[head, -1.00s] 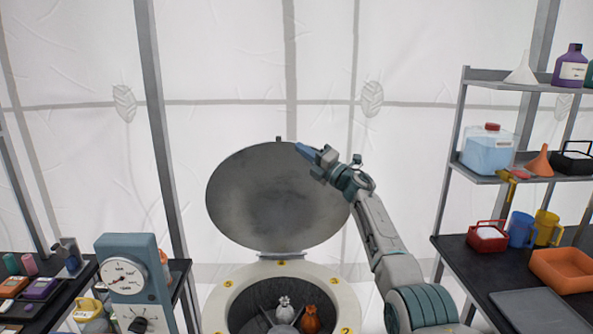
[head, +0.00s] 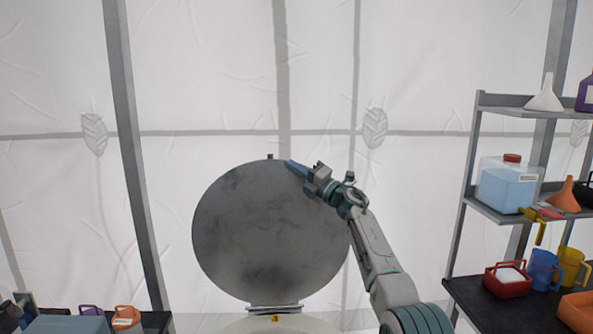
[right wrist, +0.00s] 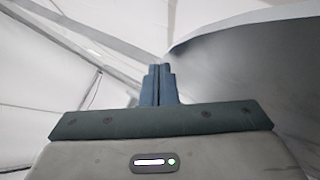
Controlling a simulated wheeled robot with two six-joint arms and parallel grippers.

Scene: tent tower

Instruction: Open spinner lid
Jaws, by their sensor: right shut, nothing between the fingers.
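The spinner lid (head: 262,235) is a round grey metal disc. It stands raised, close to upright, on its hinge (head: 275,310) above the pale rim of the spinner (head: 290,326), whose inside is out of view. My right gripper (head: 294,166) is shut and empty at the lid's upper right edge. The head view does not show clearly whether it touches the lid. My left gripper is not in view.
A shelf rack (head: 505,205) on the right holds a blue liquid jug (head: 507,187), funnels, mugs and a red basket (head: 507,279). A low bench with small containers (head: 126,317) is at the lower left. White tent wall and poles stand behind.

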